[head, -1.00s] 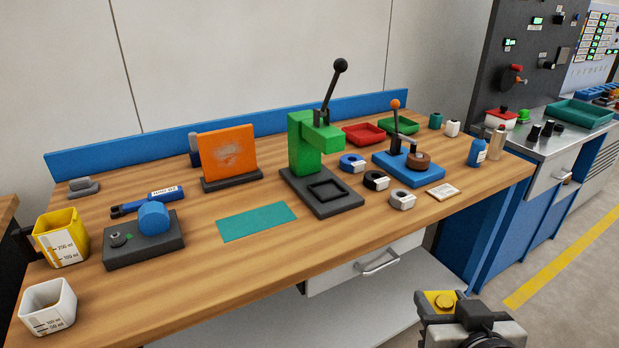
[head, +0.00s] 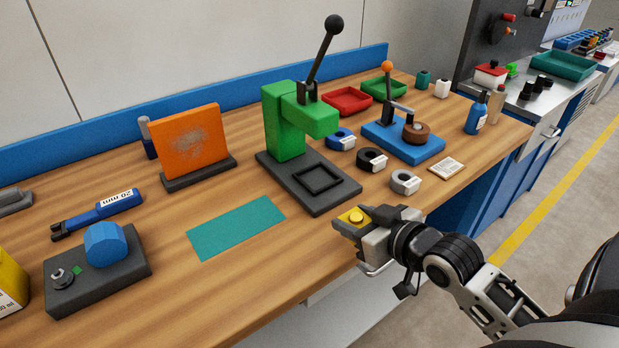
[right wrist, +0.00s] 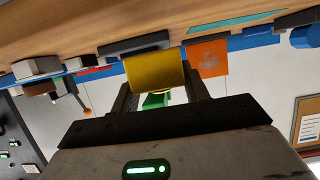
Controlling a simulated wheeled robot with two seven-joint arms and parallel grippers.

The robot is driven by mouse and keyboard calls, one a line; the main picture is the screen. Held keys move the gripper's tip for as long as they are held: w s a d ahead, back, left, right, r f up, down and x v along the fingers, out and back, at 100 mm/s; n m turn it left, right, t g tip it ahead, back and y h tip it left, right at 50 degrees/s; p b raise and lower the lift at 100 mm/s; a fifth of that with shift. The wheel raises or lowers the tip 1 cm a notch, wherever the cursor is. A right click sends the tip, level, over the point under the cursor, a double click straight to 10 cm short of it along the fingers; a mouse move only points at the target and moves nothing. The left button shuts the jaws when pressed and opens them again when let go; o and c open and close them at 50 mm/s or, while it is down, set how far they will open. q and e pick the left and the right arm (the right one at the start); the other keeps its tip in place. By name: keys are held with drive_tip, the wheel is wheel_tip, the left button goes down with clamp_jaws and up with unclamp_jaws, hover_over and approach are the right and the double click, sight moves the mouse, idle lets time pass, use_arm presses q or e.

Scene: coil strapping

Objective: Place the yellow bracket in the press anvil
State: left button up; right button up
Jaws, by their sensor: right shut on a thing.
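The yellow bracket (head: 355,215) is held in my right gripper (head: 352,220), which is shut on it at the front edge of the bench. In the right wrist view the bracket (right wrist: 156,72) sits between the two dark fingers of the gripper (right wrist: 160,92). The green press (head: 287,125) stands on a dark base, with its black-knobbed lever raised. The press anvil (head: 336,189), a square frame on the front of that base, looks empty. The bracket is in front and to the right of the anvil, apart from it. My left gripper is not in view.
A teal mat (head: 236,228) lies left of the press. Tape rolls, including a grey one (head: 404,182), and a blue lever fixture (head: 405,139) stand to its right. An orange panel (head: 188,141) stands at the back left. Bare wood lies in front of the press.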

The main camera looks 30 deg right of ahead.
drive_tip(key=d, duration=0.1)
drive_tip(key=d+r, duration=0.1)
drive_tip(key=d, duration=0.1)
drive_tip(key=d+r, duration=0.1)
drive_tip(key=d, duration=0.1)
drive_tip(key=shift+w, duration=0.35)
drive_tip(key=p, duration=0.2)
hover_over(318, 180)
drive_tip(key=shift+f, duration=1.85)
drive_tip(key=o, duration=1.1)
drive_tip(key=shift+f, duration=0.1)
drive_tip(key=v, duration=1.2)
